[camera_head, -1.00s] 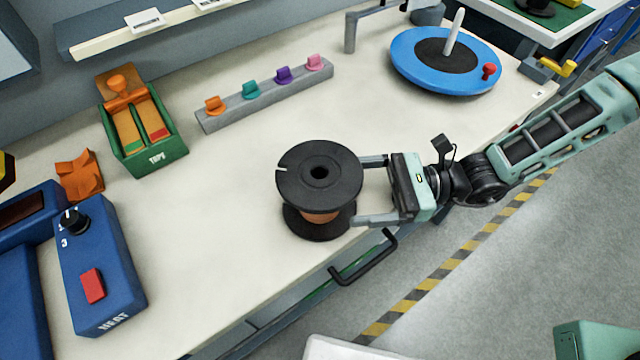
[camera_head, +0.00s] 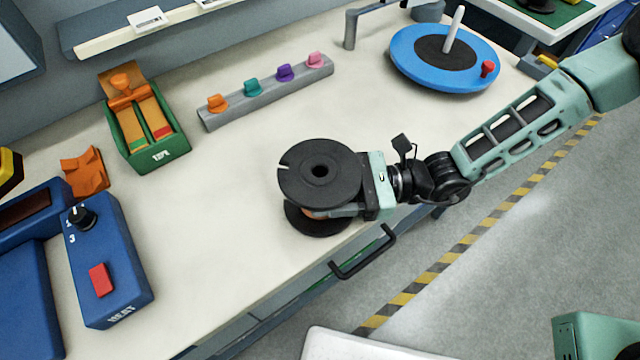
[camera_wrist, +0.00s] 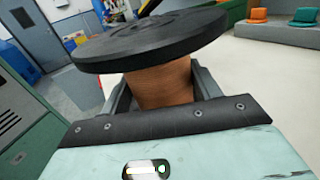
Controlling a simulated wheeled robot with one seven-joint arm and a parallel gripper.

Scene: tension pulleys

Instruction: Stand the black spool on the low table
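The black spool (camera_head: 318,172) stands upright on its lower flange, near the front edge of the pale worktop (camera_head: 225,195). It has two black flanges and a copper-coloured core; the core (camera_wrist: 163,84) shows in the wrist view under the upper flange. My gripper (camera_head: 335,205) reaches in from the right between the flanges, one finger on each side of the core. The fingers lie close along the core, but I cannot tell whether they press on it. The far finger is hidden under the upper flange in the head view. I cannot tell which surface is the low table.
A blue heat box (camera_head: 108,262) and a green tape holder (camera_head: 147,135) stand at left. A grey rail with coloured clips (camera_head: 265,97) and a blue turntable (camera_head: 410,70) are behind. A drawer handle (camera_head: 362,252) juts out in front.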

